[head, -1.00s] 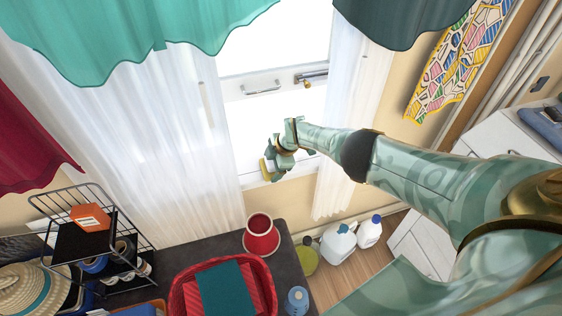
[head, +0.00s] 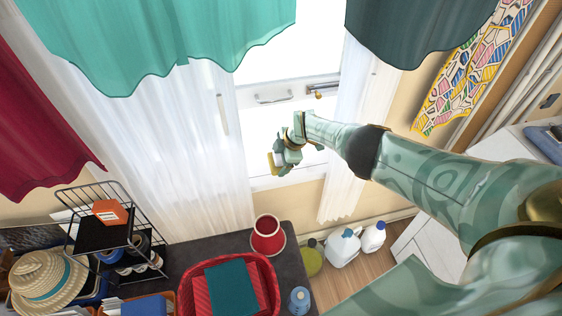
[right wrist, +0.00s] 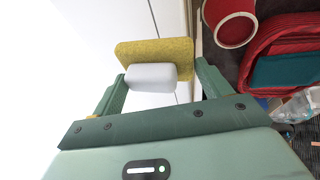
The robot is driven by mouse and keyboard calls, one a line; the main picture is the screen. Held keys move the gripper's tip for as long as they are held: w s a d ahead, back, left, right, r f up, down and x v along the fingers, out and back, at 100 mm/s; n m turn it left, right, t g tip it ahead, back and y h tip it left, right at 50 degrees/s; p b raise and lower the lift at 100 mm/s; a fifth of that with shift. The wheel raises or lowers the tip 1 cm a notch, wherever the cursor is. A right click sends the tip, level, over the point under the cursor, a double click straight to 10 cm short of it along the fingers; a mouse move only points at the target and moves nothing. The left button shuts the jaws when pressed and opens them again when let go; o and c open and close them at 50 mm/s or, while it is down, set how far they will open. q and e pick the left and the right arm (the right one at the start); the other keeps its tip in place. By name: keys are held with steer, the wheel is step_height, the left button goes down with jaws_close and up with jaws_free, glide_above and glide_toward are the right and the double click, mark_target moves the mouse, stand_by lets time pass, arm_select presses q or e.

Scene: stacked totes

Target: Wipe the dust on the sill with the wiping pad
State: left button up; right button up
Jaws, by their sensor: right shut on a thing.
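The wiping pad (right wrist: 155,50) is a yellow slab with a pale grey block-shaped handle (right wrist: 150,77). My right gripper (right wrist: 160,75) is shut on that handle, one finger on each side. In the head view my right gripper (head: 284,157) is in front of the window's lower part, with the pad's yellow edge (head: 270,164) at its left. The white sill (head: 310,175) runs below the bright window, close to the pad. I cannot tell whether the pad touches it. No dust can be made out against the bright white. My left gripper is not in view.
White curtains (head: 195,150) hang beside the window. Below stand a dark table (head: 200,250) with a red cup (head: 268,236), a red basket (head: 187,290) and a wire rack (head: 110,190). Jugs (head: 343,247) stand on the floor to the right.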

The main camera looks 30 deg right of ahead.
mark_target(278, 156)
step_height(278, 156, up, 3)
steer(key=shift+r+p, duration=0.15)
steer(key=shift+p, duration=1.05)
steer(key=shift+f, duration=0.2)
